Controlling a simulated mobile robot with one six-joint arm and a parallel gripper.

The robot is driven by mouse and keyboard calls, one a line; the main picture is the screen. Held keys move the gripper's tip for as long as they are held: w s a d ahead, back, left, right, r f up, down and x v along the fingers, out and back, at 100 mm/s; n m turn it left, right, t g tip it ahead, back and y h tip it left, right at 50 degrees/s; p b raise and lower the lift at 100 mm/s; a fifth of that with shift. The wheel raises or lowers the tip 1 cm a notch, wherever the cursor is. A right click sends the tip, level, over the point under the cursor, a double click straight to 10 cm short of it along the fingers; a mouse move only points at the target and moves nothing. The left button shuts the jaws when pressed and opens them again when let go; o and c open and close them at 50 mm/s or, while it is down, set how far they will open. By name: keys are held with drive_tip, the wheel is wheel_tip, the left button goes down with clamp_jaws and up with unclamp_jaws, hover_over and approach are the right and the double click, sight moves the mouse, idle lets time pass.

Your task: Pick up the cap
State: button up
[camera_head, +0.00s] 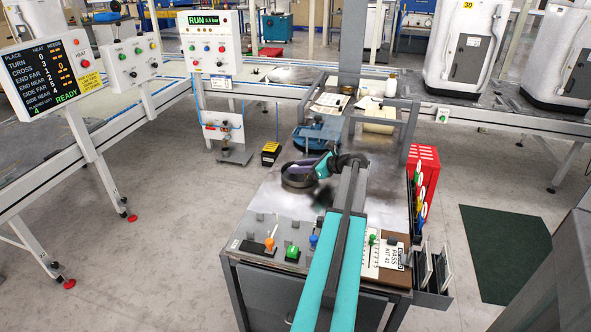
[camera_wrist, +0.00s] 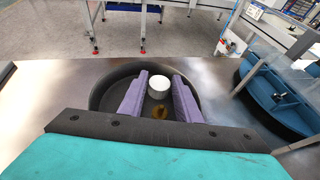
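A small white round piece (camera_wrist: 159,87), which looks like the cap, stands in a dark round dish (camera_wrist: 101,92) in the wrist view. My gripper (camera_wrist: 160,76) has two purple fingers, open, one on each side of the white piece. Gaps show between the piece and both fingers, so it is not gripped. In the head view my gripper (camera_head: 318,163) reaches over the dark dish (camera_head: 284,178) on the metal bench. The white piece cannot be made out there.
A blue round fixture (camera_head: 312,139) stands behind the dish and shows at right in the wrist view (camera_wrist: 278,98). Coloured knobs, including an orange one (camera_head: 269,243), line the bench front. A red cabinet (camera_head: 425,172) stands right. A brownish spot (camera_wrist: 159,113) marks the dish floor.

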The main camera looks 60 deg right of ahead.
idle(0.4)
drive_tip(key=c, duration=0.7)
drive_tip(key=shift+o, duration=0.2)
drive_tip(key=shift+r, duration=0.2)
drive_tip(key=shift+r, duration=0.55)
wheel_tip(320, 180, up, 2)
drive_tip(key=s, duration=0.5)
drive_tip(key=s+r, duration=0.1)
drive_tip(key=s, duration=0.4)
drive_tip(key=s+a, duration=0.1)
drive_tip(key=s, duration=0.5)
drive_tip(key=shift+a+r, duration=0.1)
drive_tip(key=shift+r, duration=0.2)
